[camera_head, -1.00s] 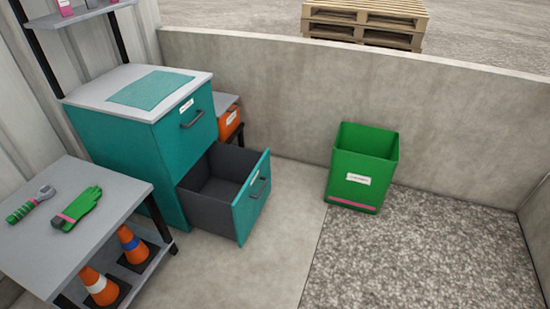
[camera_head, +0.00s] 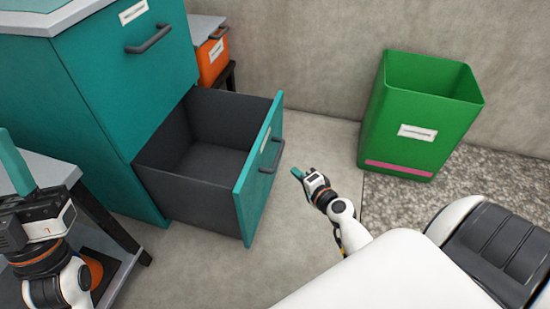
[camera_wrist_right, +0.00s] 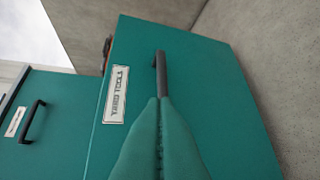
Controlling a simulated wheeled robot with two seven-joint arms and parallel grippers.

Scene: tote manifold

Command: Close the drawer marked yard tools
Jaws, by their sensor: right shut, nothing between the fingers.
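The yard tools drawer (camera_head: 193,183) is the lower drawer of the teal cabinet (camera_head: 100,90). It is pulled far out and looks empty inside. Its teal front (camera_head: 258,165) has a dark bar handle (camera_head: 271,155); the right wrist view shows the front (camera_wrist_right: 235,110) with its "YARD TOOLS" label (camera_wrist_right: 116,95) and handle (camera_wrist_right: 161,75). My right gripper (camera_head: 297,174) is shut and empty, a little to the right of the drawer front. In the right wrist view its teal fingertips (camera_wrist_right: 159,102) point at the front near the handle. My left gripper (camera_head: 15,165) is at the left edge; its jaw state is unclear.
The upper drawer with its own handle (camera_head: 150,39) is shut. A green bin (camera_head: 415,128) stands at the right by the concrete wall. An orange box (camera_head: 212,60) sits behind the cabinet. A grey table (camera_head: 55,172) stands at the left. Bare floor lies in front of the drawer.

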